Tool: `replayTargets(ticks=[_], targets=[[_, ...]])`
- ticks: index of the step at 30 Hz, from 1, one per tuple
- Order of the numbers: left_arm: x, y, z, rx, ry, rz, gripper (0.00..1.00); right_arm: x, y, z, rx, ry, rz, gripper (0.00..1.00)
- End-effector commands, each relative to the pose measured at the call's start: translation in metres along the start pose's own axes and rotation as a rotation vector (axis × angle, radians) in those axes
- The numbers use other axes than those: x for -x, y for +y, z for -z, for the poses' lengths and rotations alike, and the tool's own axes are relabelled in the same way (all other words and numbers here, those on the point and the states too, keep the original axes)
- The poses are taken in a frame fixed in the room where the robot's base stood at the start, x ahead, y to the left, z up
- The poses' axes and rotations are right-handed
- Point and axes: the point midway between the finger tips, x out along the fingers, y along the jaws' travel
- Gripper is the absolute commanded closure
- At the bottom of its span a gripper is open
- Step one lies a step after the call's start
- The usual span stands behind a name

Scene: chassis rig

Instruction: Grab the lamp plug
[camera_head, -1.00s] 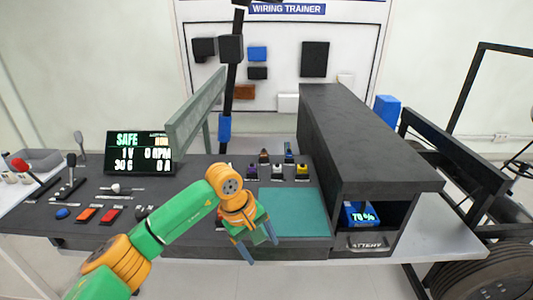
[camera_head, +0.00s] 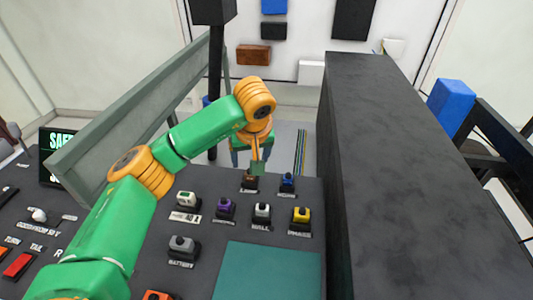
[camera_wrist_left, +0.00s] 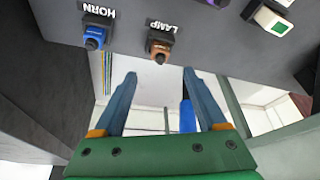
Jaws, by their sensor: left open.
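The lamp plug (camera_head: 249,182) is a small orange-brown and black plug at the back edge of the dark bench top, left of the blue horn plug (camera_head: 287,183). In the left wrist view the lamp plug (camera_wrist_left: 160,47) sits by its LAMP label, just ahead of the gap between my fingertips. The horn plug (camera_wrist_left: 94,35) is left of it there. My left gripper (camera_head: 250,165) is at the bench's back edge, just behind the lamp plug, and partly hides it. In the left wrist view its blue fingers (camera_wrist_left: 159,73) are apart, with nothing between them.
Several other plugs, including purple (camera_head: 224,208), grey (camera_head: 262,213) and yellow (camera_head: 301,215), stand in front. A tall black box (camera_head: 410,170) walls off the right side. A grey-green panel (camera_head: 140,110) stands on the left. A teal mat (camera_head: 268,272) lies clear at the front.

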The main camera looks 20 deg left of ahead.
Motion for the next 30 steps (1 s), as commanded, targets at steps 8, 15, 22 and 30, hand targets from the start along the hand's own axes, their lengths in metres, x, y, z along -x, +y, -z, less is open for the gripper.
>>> replayTargets(ticks=[8, 15, 22, 30], targets=[[-0.026, 0.0, -0.001, 0.001, -0.006, 0.003, 0.26, 0.009, -0.001, -0.004, 0.0, -0.008, 0.002, 1.0], [-0.068, 0.002, -0.004, 0.001, -0.004, 0.0, 0.26, 0.017, -0.002, -0.005, 0.001, -0.014, 0.003, 1.0], [-0.071, 0.002, -0.004, 0.001, -0.001, -0.001, 0.26, 0.016, -0.001, -0.004, 0.001, -0.011, 0.003, 1.0], [-0.071, 0.002, -0.004, 0.001, -0.001, -0.001, 0.99, 0.016, -0.001, -0.003, 0.0, -0.009, 0.003, 1.0]])
